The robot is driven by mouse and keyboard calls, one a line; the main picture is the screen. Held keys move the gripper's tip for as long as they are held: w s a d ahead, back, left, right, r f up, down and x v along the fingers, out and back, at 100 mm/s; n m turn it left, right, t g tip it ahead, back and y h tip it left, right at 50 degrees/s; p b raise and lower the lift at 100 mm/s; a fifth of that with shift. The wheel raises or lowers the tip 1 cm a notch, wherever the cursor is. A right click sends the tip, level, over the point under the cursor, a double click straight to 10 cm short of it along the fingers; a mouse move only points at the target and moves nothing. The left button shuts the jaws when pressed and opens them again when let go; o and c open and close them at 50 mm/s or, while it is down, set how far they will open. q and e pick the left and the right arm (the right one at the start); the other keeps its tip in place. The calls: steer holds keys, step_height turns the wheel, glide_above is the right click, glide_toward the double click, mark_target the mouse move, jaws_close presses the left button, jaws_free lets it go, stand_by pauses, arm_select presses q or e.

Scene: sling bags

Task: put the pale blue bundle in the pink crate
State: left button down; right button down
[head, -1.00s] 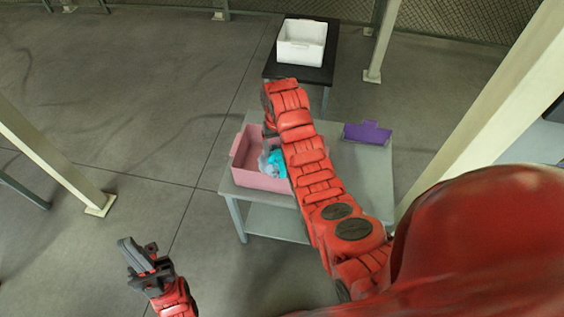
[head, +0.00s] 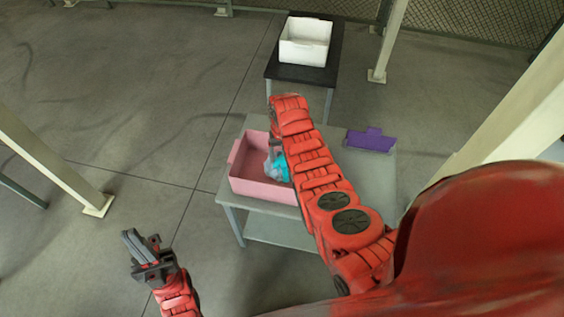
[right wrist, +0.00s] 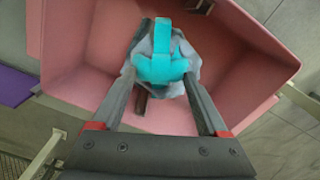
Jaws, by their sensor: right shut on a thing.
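The pale blue bundle (head: 272,168), with a bright cyan strap, is at the right part of the pink crate (head: 240,155) in the head view. In the right wrist view the bundle (right wrist: 190,72) is between my right gripper's fingers (right wrist: 165,82), which are shut on it. The pink crate's walls (right wrist: 235,50) surround it there. Whether the bundle touches the crate floor, I cannot tell. My right forearm hides part of the crate and bundle in the head view. My left gripper (head: 146,250) is empty, away from the crate over the floor at lower left; its jaw opening is unclear.
The crate stands on a grey table (head: 375,185). A purple container (head: 371,140) is at the table's right back. A white crate (head: 305,42) stands on a black table (head: 320,75) behind. Pale posts (head: 45,155) stand at left and right.

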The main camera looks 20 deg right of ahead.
mark_target(278, 170)
steer(key=shift+w+f, duration=0.15)
steer(key=shift+f, duration=0.3)
steer(key=shift+f, duration=0.45)
step_height(278, 170, down, 2)
steer(key=shift+f+b, duration=0.1)
steer(key=shift+b, duration=0.55)
steer(key=shift+f, duration=0.4)
steer(key=shift+f+b, duration=0.15)
steer(key=shift+b, duration=0.2)
jaws_free()
